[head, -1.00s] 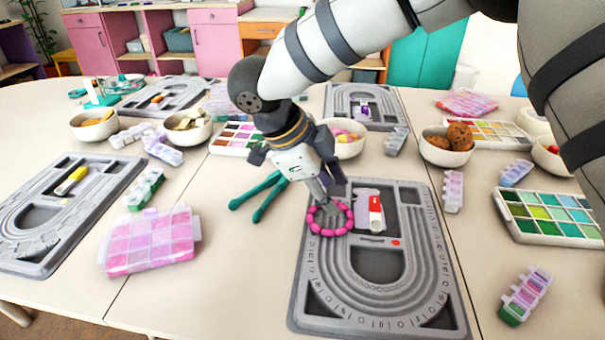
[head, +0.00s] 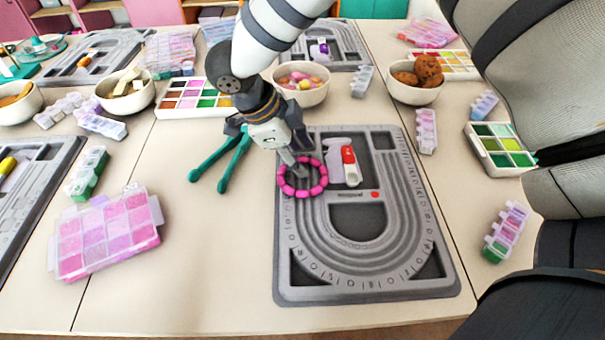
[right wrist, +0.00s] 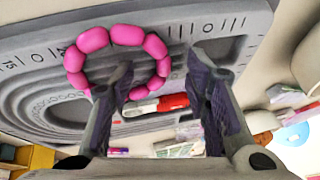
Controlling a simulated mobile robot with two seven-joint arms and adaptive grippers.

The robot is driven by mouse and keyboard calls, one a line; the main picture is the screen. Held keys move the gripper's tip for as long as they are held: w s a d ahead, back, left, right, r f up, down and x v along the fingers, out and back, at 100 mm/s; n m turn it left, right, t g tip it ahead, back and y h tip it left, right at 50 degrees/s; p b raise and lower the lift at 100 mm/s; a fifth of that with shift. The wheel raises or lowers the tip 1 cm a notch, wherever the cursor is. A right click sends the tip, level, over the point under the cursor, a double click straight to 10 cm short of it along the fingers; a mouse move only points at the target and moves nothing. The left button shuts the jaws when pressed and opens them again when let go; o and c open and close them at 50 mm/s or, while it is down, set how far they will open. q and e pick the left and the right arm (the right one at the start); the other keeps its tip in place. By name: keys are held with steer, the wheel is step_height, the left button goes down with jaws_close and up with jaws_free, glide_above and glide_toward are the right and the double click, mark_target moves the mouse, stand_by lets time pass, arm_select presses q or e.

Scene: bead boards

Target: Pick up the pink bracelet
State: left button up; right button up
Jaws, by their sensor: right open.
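The pink bracelet (head: 303,193) is a ring of chunky beads at the upper left corner of the grey bead board (head: 365,285). My right gripper (head: 299,168) is above it, pointing down, and its fingers partly cover the ring in the head view. In the right wrist view the bracelet (right wrist: 92,40) shows behind the open fingers (right wrist: 165,68). One finger overlaps the inside of the ring and the other is beyond its right side. I cannot tell whether either touches the beads. My left gripper is not in view.
A white and red tube (head: 350,166) lies on the board just right of the bracelet. Green-handled pliers (head: 228,160) lie to its left. A bowl of beads (head: 301,90) stands behind. A pink bead case (head: 108,232) sits at the left. Bare table lies between case and board.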

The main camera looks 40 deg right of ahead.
steer(key=shift+d+f, duration=0.1)
steer(key=shift+f, duration=0.05)
jaws_close()
